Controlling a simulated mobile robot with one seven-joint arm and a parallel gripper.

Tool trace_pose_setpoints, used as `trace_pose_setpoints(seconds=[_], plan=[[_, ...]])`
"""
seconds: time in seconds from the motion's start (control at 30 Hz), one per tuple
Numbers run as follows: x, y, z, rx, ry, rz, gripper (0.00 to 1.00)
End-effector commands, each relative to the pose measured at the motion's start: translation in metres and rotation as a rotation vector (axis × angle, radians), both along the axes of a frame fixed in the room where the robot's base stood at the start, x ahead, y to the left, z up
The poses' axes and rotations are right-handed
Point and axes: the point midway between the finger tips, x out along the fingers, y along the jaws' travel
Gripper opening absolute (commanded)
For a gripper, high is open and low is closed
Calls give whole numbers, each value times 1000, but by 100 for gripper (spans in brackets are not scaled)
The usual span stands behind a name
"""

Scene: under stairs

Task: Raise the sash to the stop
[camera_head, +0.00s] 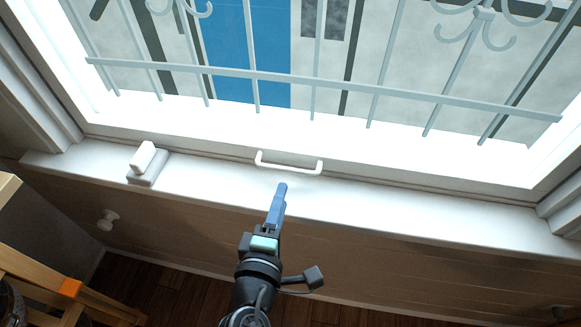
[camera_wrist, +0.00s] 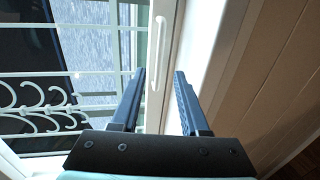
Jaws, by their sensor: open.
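The window sash (camera_head: 430,165) is down, its bottom rail near the white sill. A white bar handle (camera_head: 289,164) is fixed on its bottom rail, and it also shows in the wrist view (camera_wrist: 155,62). My gripper (camera_head: 279,188) is in front of the handle, over the sill's front edge, apart from the handle. In the wrist view my gripper (camera_wrist: 160,75) has its two blue-grey fingers spread, with nothing between them. The handle lies ahead of the fingertips, in line with the gap.
A small white block on a grey base (camera_head: 147,163) stands on the sill (camera_head: 215,180) at the left. Metal bars (camera_head: 330,85) are outside the glass. Wooden furniture (camera_head: 50,285) is at the lower left.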

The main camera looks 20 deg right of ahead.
Motion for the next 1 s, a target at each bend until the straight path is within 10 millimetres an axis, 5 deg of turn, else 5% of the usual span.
trace_pose_setpoints(seconds=[0.43, 0.9, 1.0], plan=[[68, -46, -16, 3, -3, -1, 45], [78, -53, -19, 2, -3, 0, 45], [78, -53, -19, 2, -3, 0, 28]])
